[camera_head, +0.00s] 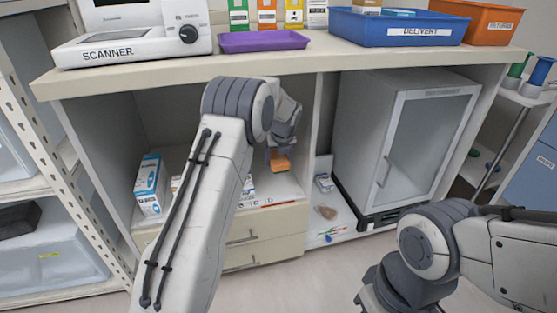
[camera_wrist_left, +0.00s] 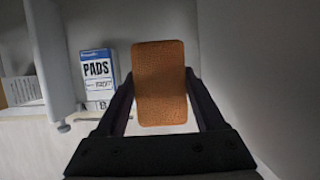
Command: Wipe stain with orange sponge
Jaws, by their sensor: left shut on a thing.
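My left gripper (camera_head: 279,150) is shut on the orange sponge (camera_head: 280,161) inside the open shelf bay under the counter. In the left wrist view the sponge (camera_wrist_left: 160,82) stands upright between the two dark fingers, clear of the surfaces around it as far as I can tell. A small brown patch (camera_head: 326,212) lies on the low white board right of the drawers; it may be the stain, but it is too small to be sure. My right arm is at the lower right, its gripper out of the frame.
A blue-and-white box (camera_head: 150,184) stands at the bay's left. A PADS box (camera_wrist_left: 97,82) shows in the left wrist view. A glass-door cabinet (camera_head: 405,150) stands right of the brown patch.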

